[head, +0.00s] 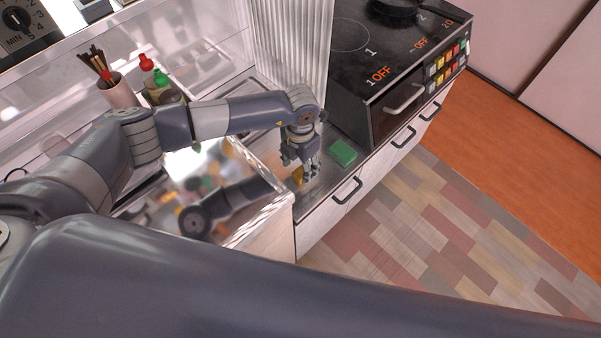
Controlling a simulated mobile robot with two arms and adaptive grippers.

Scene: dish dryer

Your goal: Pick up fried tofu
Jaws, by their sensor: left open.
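A small golden-orange piece (297,175), which looks like the fried tofu, lies on the metal counter just left of the fingers, partly hidden by them. My left gripper (309,172) points down over the counter with its fingers apart, close beside the piece. I cannot tell whether they touch it. My right gripper does not show.
A green block (342,152) lies on the counter right of the gripper. The black stove (380,60) stands behind it. A ribbed clear panel (290,50) rises behind my arm. A cup of sticks (118,92) and red and green-capped bottles (147,64) stand at the left.

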